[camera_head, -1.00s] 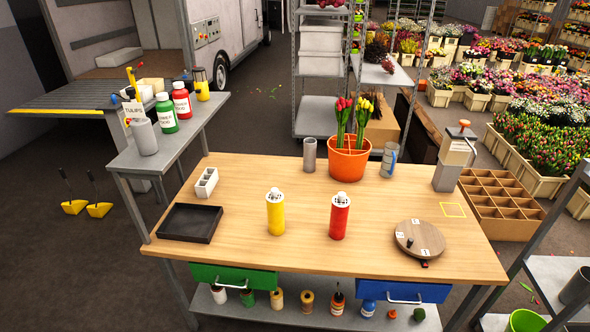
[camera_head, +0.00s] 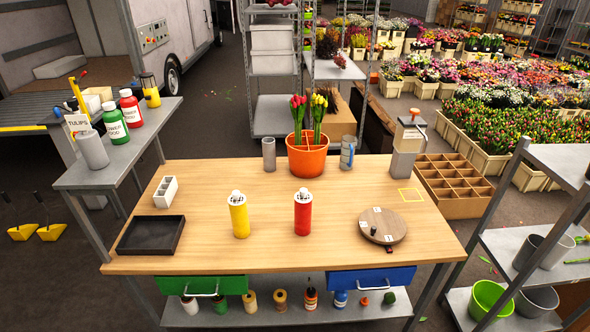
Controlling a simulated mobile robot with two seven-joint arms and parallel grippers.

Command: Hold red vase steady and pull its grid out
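The red vase (camera_head: 303,215) stands upright on the wooden table, right of the middle of its front half. Its grid (camera_head: 303,196) sits in the top as a pale cap with dark openings. A yellow vase (camera_head: 239,217) of the same shape, also with a pale top, stands to its left. Neither of my grippers shows in the head view, and nothing touches the red vase.
A black tray (camera_head: 151,235) and a white holder (camera_head: 166,192) lie at the table's left. A round wooden board (camera_head: 383,227) lies at right. An orange pot (camera_head: 307,158) with tulips stands behind. The table around the red vase is clear.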

